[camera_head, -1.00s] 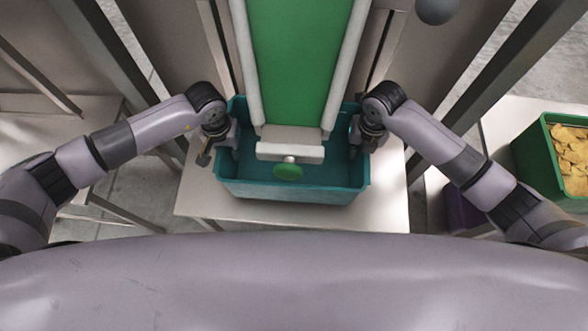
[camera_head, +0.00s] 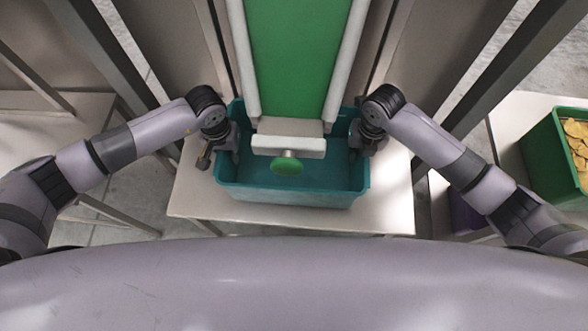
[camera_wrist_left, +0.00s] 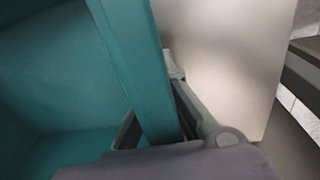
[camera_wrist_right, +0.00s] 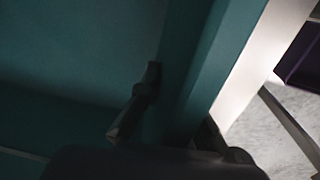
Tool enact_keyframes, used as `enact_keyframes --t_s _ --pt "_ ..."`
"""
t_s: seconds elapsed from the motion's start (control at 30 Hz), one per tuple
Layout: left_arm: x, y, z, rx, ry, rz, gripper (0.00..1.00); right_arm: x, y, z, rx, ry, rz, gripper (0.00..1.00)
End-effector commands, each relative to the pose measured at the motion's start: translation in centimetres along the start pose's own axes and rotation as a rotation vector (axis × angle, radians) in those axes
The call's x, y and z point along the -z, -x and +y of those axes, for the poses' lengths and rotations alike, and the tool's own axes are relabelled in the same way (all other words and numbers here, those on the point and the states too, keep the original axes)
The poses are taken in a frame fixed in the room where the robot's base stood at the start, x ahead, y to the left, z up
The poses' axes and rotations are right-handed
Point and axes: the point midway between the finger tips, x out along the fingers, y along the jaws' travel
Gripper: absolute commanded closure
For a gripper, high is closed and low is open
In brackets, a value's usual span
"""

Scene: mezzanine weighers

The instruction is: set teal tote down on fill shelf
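The teal tote (camera_head: 290,194) is an empty-looking open bin in the middle of the head view, level as far as I can see. It is over the pale fill shelf (camera_head: 385,212); I cannot tell whether its base touches. My left gripper (camera_head: 222,155) grips the tote's left wall; the left wrist view shows the teal wall (camera_wrist_left: 135,60) between its fingers. My right gripper (camera_head: 362,145) is at the right wall; the dark right wrist view shows one finger inside the tote wall (camera_wrist_right: 195,70), the other mostly hidden.
Grey posts stand either side. A green bin of yellow chips (camera_head: 555,165) stands at right, a purple bin (camera_head: 466,215) below.

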Motion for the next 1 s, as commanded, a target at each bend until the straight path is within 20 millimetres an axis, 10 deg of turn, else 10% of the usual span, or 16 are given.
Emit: enact_keyframes --t_s 0.4,0.7,1.0 --pt "0.0 -0.5 -0.1 0.001 0.0 0.0 0.75 0.0 -0.5 -0.1 0.001 0.0 0.0 0.75" --pt "0.0 -0.3 0.0 0.0 0.0 0.0 0.75 0.0 -0.5 0.0 0.0 0.0 0.0 0.75" --pt "0.2 4.1 -0.1 0.0 -0.001 0.006 0.75 0.0 -0.5 0.0 0.0 0.0 0.0 0.75"
